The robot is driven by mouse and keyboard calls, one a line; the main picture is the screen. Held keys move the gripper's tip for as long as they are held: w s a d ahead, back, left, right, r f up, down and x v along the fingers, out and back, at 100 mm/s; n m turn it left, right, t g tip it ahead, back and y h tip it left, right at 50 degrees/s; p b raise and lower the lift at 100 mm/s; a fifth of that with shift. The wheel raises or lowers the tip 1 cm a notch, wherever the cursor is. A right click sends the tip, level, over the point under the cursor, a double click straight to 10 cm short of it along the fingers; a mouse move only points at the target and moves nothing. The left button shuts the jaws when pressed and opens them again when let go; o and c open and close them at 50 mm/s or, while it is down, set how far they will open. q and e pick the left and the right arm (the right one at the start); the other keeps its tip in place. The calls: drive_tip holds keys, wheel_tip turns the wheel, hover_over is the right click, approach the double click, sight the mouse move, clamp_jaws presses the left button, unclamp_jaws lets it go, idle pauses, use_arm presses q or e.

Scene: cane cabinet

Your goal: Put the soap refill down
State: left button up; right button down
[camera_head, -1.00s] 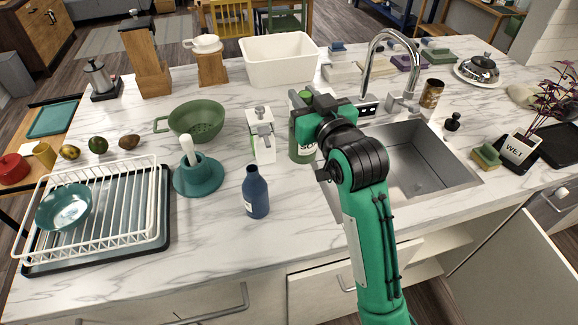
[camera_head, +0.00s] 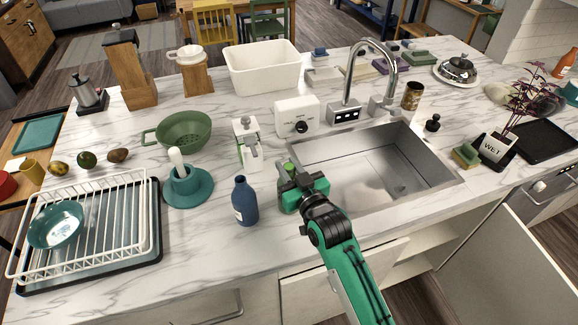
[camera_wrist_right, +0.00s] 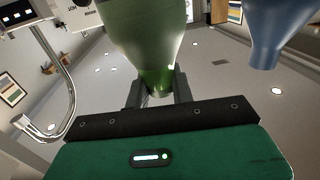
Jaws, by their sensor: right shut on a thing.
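The soap refill looks to be the green bottle (camera_head: 287,203), just left of the sink (camera_head: 385,170). It is largely hidden behind my right gripper (camera_head: 298,180) in the head view. In the right wrist view the green bottle (camera_wrist_right: 150,35) stands between the fingers of my right gripper (camera_wrist_right: 157,92), which is shut on its narrow part. The bottle looks upright and low over the counter (camera_head: 200,245); I cannot tell whether its base touches. My left gripper is not in view.
A dark blue bottle (camera_head: 244,202) stands close to the left. A white dispenser (camera_head: 247,145) and a white box with a dial (camera_head: 297,117) stand behind. The front counter is clear.

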drive_tip(key=shift+f, duration=0.15)
drive_tip(key=c, duration=1.2)
unclamp_jaws()
drive_tip(key=shift+f, duration=0.1)
drive_tip(key=shift+s+d, duration=0.1)
drive_tip(key=shift+s, duration=0.15)
drive_tip(key=b+v, duration=0.3)
drive_tip(key=v, duration=0.8)
drive_tip(key=shift+s, duration=0.25)
drive_tip(key=shift+d, duration=0.1)
